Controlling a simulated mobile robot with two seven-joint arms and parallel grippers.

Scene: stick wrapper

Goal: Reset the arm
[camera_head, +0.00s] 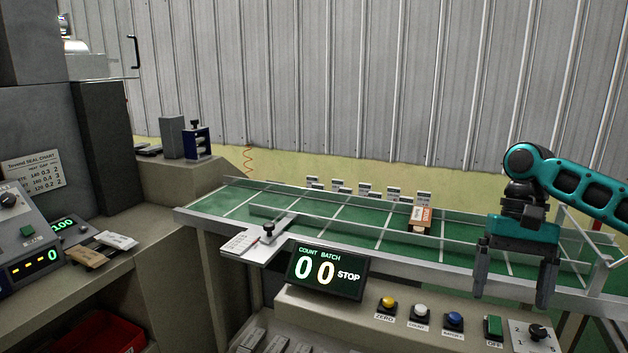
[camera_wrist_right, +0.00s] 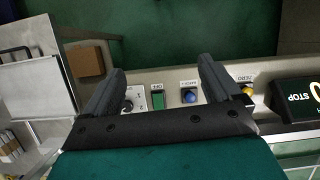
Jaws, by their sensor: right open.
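My right arm comes in from the right in the head view, teal with black joints. My right gripper (camera_head: 513,283) points down, open and empty, in front of the right part of the green conveyor table (camera_head: 345,215). In the right wrist view my right gripper (camera_wrist_right: 160,85) has its two dark fingers wide apart with nothing between them. The fingers overlap the button panel (camera_wrist_right: 172,78) in that view; I cannot tell the exact height above it. My left gripper is not in view.
A counter display (camera_head: 328,270) reads 00 STOP. The panel has yellow (camera_head: 387,302), white (camera_head: 420,311) and blue (camera_head: 453,320) buttons, a green switch (camera_head: 493,326) and a knob (camera_head: 538,332). An orange-and-white box (camera_head: 420,218) stands on the table. A machine (camera_head: 25,240) is at left.

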